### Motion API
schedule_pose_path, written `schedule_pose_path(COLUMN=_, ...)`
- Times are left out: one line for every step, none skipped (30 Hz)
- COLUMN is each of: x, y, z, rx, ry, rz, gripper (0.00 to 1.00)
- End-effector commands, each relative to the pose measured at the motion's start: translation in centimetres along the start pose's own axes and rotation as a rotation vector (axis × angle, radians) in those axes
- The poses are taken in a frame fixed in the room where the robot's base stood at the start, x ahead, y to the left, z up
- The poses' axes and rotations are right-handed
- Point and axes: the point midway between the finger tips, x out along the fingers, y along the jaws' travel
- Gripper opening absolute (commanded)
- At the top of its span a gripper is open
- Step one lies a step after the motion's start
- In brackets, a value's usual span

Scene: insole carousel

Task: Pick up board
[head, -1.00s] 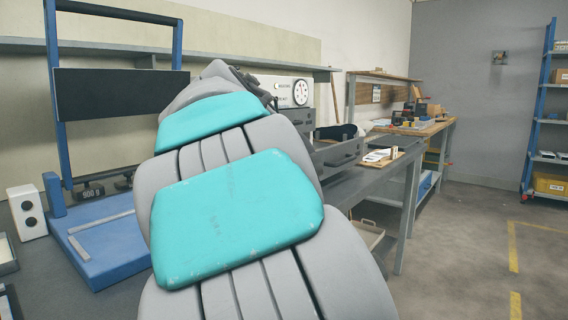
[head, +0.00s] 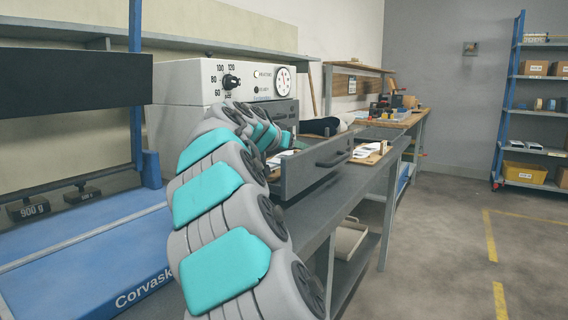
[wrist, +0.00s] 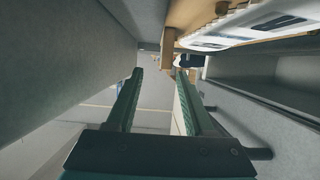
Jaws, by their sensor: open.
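The board (head: 385,155) is a flat brown wooden piece with white papers on it, lying on the grey bench beyond the open drawer in the head view. In the wrist view the board (wrist: 194,16) shows at the upper right, with a white sheet or card with dark patches on it. A small wooden block (wrist: 168,48) shows at its near corner, just above the fingertips. My gripper (wrist: 158,76) is open, with nothing between its two green fingers; the board is apart from them. In the head view my arm and the drawer hide the gripper.
A grey drawer (head: 316,168) with a dark handle stands open between my arm and the board; it lies right of the fingers in the wrist view (wrist: 235,118). A white oven-like unit (head: 190,82) and a blue platform (head: 90,250) are at left. The floor at right is clear.

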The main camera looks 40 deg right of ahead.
Motion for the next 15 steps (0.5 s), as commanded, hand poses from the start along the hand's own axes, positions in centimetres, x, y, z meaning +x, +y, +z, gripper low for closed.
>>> schedule_pose_path(x=0.5, y=-0.1, z=0.0, rx=-0.001, ry=-0.002, rz=0.001, gripper=0.53)
schedule_pose_path(x=0.9, y=-0.2, z=0.0, rx=-0.001, ry=-0.002, rz=0.001, gripper=0.53)
schedule_pose_path(x=1.4, y=-0.3, z=0.1, rx=-0.001, ry=-0.002, rz=0.001, gripper=0.53)
schedule_pose_path(x=1.8, y=-0.4, z=0.1, rx=-0.001, ry=-0.002, rz=0.001, gripper=0.53)
schedule_pose_path(x=2.2, y=-0.6, z=0.1, rx=0.000, ry=-0.001, rz=0.000, gripper=0.53)
schedule_pose_path(x=2.7, y=-0.7, z=0.1, rx=0.000, ry=0.000, rz=-0.001, gripper=0.53)
schedule_pose_path(x=3.2, y=-0.7, z=0.1, rx=0.001, ry=0.001, rz=-0.001, gripper=0.53)
schedule_pose_path(x=3.6, y=-0.7, z=0.1, rx=0.001, ry=0.001, rz=-0.001, gripper=0.53)
schedule_pose_path(x=4.1, y=-0.7, z=0.1, rx=0.000, ry=0.002, rz=-0.001, gripper=0.53)
schedule_pose_path(x=4.3, y=-0.7, z=0.1, rx=0.000, ry=0.002, rz=-0.001, gripper=0.53)
schedule_pose_path(x=4.5, y=-0.7, z=0.1, rx=0.000, ry=0.001, rz=-0.002, gripper=0.53)
schedule_pose_path(x=4.7, y=-0.7, z=0.2, rx=0.000, ry=0.001, rz=-0.002, gripper=0.53)
schedule_pose_path(x=4.7, y=-0.7, z=0.2, rx=0.000, ry=0.002, rz=-0.002, gripper=0.53)
schedule_pose_path(x=4.7, y=-0.7, z=0.2, rx=0.000, ry=0.002, rz=-0.002, gripper=0.53)
schedule_pose_path(x=4.7, y=-0.7, z=0.2, rx=0.000, ry=0.002, rz=-0.002, gripper=0.53)
